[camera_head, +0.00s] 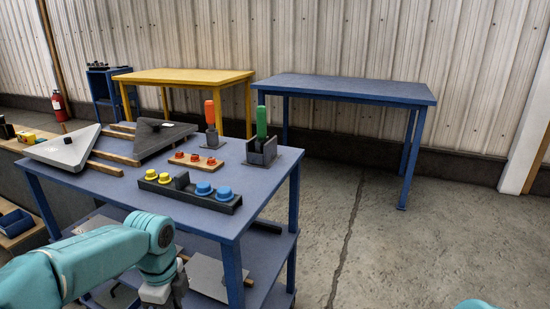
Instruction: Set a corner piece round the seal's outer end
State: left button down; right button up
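I cannot pick out a corner piece or a seal for certain in this view. A light grey triangular plate (68,148) and a dark grey wedge-shaped piece (158,138) lie on wooden strips on the near blue table (235,175); a small black block sits on the plate and a small white item on the wedge. My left gripper (165,297) is low by the table's front edge, cut off by the bottom of the picture, so its fingers are hidden. Of my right arm only a teal bit shows at the bottom edge; its gripper is out of view.
A dark block with yellow and blue knobs (222,203), a wooden strip with red knobs (196,163), and orange-handled (210,112) and green-handled (261,122) tools in holders stand on the table. Yellow (185,76) and blue (345,88) tables stand behind. The right floor is clear.

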pick_arm(q)
jog(key=n, duration=0.1)
jog(key=d+n, duration=0.1)
jog(key=r+n, duration=0.1)
jog(key=shift+s+d+n, duration=0.25)
jog(key=shift+n, duration=0.15)
jog(key=n, duration=0.5)
jog(key=shift+s+d+r, duration=0.15)
jog(key=shift+s+d, duration=0.05)
jog(key=shift+d, duration=0.2)
pick_arm(e)
notch_tip(320, 180, up, 24)
jog(key=p, duration=2.4)
jog(key=shift+f, duration=0.15)
jog(key=c, duration=0.4)
pick_arm(q)
notch_tip(320, 180, up, 15)
jog(key=s+n, duration=0.2)
jog(key=n, duration=0.8)
jog(key=shift+s+a+r+n, duration=0.15)
jog(key=shift+s+n, duration=0.15)
jog(key=shift+s, duration=0.1)
pick_arm(e)
jog(key=shift+w+a, duration=0.1)
